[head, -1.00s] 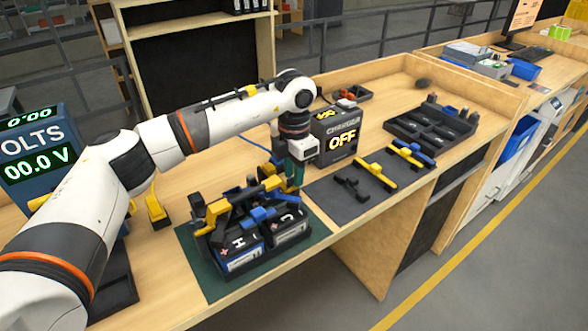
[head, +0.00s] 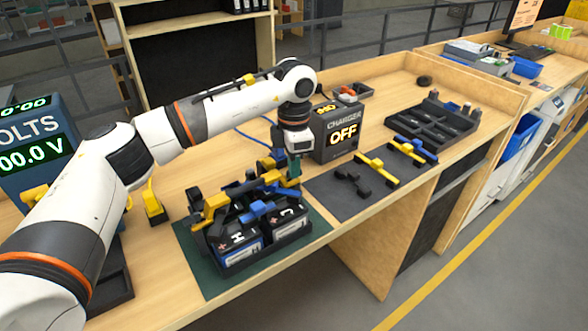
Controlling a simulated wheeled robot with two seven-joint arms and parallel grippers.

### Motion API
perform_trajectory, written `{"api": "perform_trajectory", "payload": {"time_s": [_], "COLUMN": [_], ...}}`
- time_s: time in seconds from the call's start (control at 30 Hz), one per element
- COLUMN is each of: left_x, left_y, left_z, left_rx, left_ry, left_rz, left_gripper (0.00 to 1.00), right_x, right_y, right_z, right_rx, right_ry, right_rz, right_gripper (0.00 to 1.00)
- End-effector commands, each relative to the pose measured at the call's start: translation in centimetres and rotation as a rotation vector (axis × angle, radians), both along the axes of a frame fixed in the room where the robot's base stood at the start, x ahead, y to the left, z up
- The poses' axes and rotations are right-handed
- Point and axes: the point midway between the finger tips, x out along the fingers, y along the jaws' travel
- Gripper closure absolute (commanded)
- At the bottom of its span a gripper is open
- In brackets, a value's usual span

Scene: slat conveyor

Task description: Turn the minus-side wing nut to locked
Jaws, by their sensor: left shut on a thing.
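The battery tray (head: 280,241) stands on a green mat (head: 196,266) and holds dark batteries with white markings (head: 239,240). Yellow and blue fittings (head: 217,203) sit across the top of the batteries. My left gripper (head: 294,178) reaches down at the tray's back right corner. Its teal fingers are shut on a small fitting there, apparently a wing nut, mostly hidden by the fingers and the fittings around it. I cannot read the nut's angle or its plus or minus mark. My right gripper does not show.
The charger (head: 338,135), reading OFF, stands just behind and right of my left gripper. A dark mat (head: 334,199) with black, yellow and blue tools lies to the right, before a black compartment tray (head: 432,129). A voltmeter reading 00.0 V (head: 33,143) stands left.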

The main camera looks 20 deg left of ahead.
Motion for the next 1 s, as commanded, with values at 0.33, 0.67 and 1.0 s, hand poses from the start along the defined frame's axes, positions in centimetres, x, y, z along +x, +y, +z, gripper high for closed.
{"api": "perform_trajectory", "payload": {"time_s": [0.33,0.67,1.0], "left_x": [0.1,0.0,0.0], "left_y": [0.0,0.0,0.0], "left_z": [-0.1,0.0,0.0], "left_rx": [-0.001,-0.001,0.0], "left_ry": [-0.003,-0.003,-0.002], "left_rz": [-0.329,-0.642,-0.952], "left_gripper": [1.0,1.0,1.0], "right_x": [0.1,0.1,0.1], "right_y": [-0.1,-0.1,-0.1], "right_z": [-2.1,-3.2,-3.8], "right_rx": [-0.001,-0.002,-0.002], "right_ry": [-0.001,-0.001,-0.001], "right_rz": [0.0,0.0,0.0], "right_gripper": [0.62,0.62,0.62]}}
